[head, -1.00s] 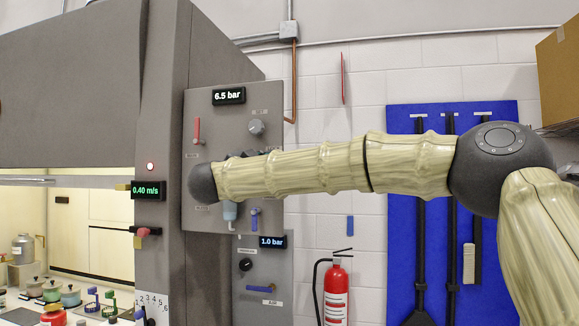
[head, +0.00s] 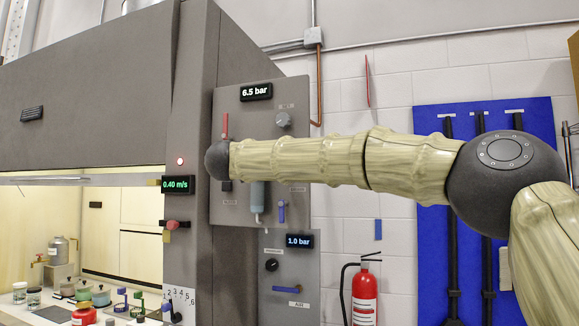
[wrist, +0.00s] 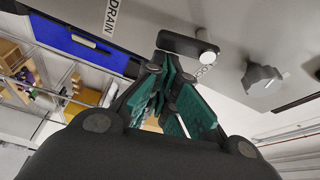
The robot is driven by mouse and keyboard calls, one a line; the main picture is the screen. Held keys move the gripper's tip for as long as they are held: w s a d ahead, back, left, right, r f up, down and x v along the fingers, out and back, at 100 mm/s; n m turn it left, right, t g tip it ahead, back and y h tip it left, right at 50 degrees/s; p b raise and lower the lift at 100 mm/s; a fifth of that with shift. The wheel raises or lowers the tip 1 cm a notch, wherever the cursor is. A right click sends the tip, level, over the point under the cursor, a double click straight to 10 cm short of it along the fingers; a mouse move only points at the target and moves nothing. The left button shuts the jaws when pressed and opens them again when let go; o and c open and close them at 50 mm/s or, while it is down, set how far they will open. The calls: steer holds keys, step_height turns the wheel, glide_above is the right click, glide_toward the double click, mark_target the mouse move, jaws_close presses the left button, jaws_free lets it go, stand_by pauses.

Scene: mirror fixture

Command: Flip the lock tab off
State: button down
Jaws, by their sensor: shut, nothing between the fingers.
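The grey panel (head: 240,105) with the 6.5 bar display stands right of the cabinet opening. In the wrist view, a dark bar with a pale round end (wrist: 185,45) sits on the panel face beside a small chain (wrist: 203,72). It may be the lock tab, but I cannot tell for certain. My gripper (wrist: 166,68) has green-padded fingers, shut and empty, with the tips close below the bar. Contact cannot be made out. In the head view my arm hides the gripper and the middle of the panel. A red handle (head: 225,124) shows above the arm's end.
A grey knob (head: 283,120) is on the panel, also in the wrist view (wrist: 262,80). Below my arm are a grey-blue cylinder (head: 257,195) and a blue handle (head: 282,212). A fire extinguisher (head: 364,297) and a blue tool board (head: 430,120) are at the right.

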steer(key=s+a+b, duration=0.3)
steer(key=s+b, duration=0.1)
steer(key=s, duration=0.5)
stand_by(0.3)
steer(key=shift+d, duration=0.1)
